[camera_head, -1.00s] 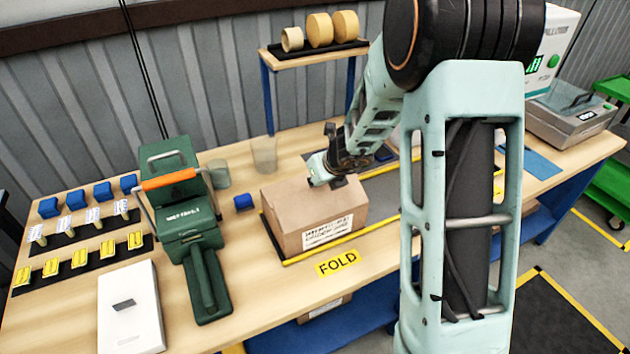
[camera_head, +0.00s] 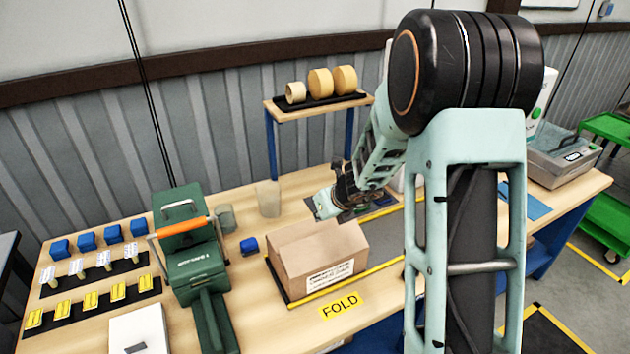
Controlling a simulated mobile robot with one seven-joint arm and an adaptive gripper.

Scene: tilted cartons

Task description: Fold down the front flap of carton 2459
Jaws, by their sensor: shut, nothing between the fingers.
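A brown carton (camera_head: 325,262) with a white label (camera_head: 330,277) on its front sits on the bench behind the yellow FOLD sign (camera_head: 339,305). The label is too small to read, so I cannot confirm the number 2459. I cannot clearly tell how each top flap lies. My gripper (camera_head: 345,214) is shut and empty, just above the carton's rear top edge. The fingertips are small and dark in this view, and I cannot tell whether they touch the carton.
A green press-like device (camera_head: 190,262) with an orange handle stands left of the carton. A raised shelf (camera_head: 318,107) with tape rolls stands behind. Yellow-and-black edging borders the carton's place.

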